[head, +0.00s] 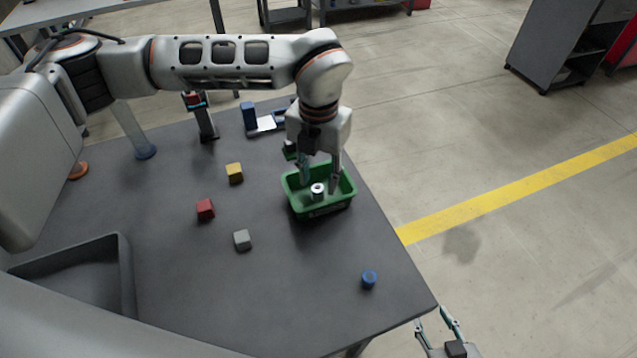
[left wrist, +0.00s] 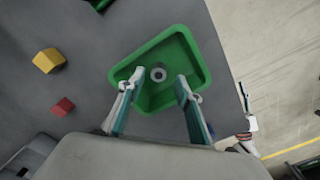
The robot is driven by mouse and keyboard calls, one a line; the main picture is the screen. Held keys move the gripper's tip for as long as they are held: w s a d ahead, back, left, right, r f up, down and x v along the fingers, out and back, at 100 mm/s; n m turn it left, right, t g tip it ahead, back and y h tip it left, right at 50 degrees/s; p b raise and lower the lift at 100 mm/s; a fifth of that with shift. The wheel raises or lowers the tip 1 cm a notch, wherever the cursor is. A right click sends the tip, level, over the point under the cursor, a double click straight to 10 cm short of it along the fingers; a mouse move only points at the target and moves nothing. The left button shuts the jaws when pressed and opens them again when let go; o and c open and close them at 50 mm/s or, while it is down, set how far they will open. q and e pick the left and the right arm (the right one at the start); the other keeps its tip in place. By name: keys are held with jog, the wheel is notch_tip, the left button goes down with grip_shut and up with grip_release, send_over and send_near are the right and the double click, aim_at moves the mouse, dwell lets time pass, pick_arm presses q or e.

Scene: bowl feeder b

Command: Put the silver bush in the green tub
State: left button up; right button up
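The green tub (head: 325,209) stands near the right edge of the dark table. The silver bush (head: 317,190), a small ring-shaped part with a dark hole, is inside the tub; it also shows in the left wrist view (left wrist: 158,74), on the tub floor. My left gripper (head: 320,186) is over the tub with its fingers spread apart. In the left wrist view the open fingers (left wrist: 154,84) are on either side below the bush, with nothing between them. My right gripper (head: 436,325) is off the table's front right corner, fingers apart and empty.
A yellow block (head: 234,173), a red block (head: 205,209) and a grey block (head: 242,240) lie left of the tub. A blue bush (head: 369,279) lies near the right corner. A dark tray (head: 125,275) is at the lower left. A post-like device (head: 205,122) stands at the back.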

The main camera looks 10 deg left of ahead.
aim_at(318, 188)
pick_arm(q)
notch_tip(318, 188, up, 9)
jog(key=shift+r, duration=0.15)
dwell(0.6)
